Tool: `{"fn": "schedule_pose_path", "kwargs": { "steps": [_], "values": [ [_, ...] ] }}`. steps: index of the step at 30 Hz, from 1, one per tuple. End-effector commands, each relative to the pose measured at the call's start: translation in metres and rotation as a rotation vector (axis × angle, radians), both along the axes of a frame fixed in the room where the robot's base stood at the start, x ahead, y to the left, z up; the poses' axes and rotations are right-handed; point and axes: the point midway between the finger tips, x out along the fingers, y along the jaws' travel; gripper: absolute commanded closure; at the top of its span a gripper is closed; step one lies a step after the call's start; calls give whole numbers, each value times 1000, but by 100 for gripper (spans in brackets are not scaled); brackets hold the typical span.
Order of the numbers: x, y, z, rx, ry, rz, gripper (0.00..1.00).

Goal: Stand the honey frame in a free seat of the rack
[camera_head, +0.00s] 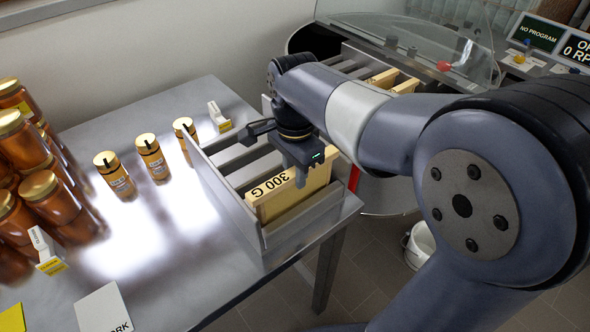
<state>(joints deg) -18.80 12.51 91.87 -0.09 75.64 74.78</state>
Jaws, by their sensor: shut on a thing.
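The honey frame (282,203) is a pale wooden frame marked "300 G". It is upright at the near right end of the grey metal rack (212,187), with its lower part behind the rack's walls. I cannot tell whether it rests on the bottom of a seat. My gripper (300,178) points down and is shut on the honey frame's top edge; its fingertips are partly hidden. The rack stands on a steel table and has several grey dividers. The seats farther back in it look empty, though my gripper and wrist hide part of them.
Honey jars (20,143) are piled at the left of the table (150,245). Three small labelled jars (151,157) stand left of the rack. Behind, a machine with a clear lid (410,40) holds wooden frames (384,79). A white bucket (419,248) is on the floor.

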Motion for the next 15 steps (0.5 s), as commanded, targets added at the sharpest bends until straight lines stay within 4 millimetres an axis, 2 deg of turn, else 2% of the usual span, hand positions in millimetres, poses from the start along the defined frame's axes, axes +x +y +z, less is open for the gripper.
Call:
{"fn": "schedule_pose_path", "kwargs": {
  "steps": [15],
  "values": [
    [0, 0, -3, 1, -1, 0, 100]
  ]
}}
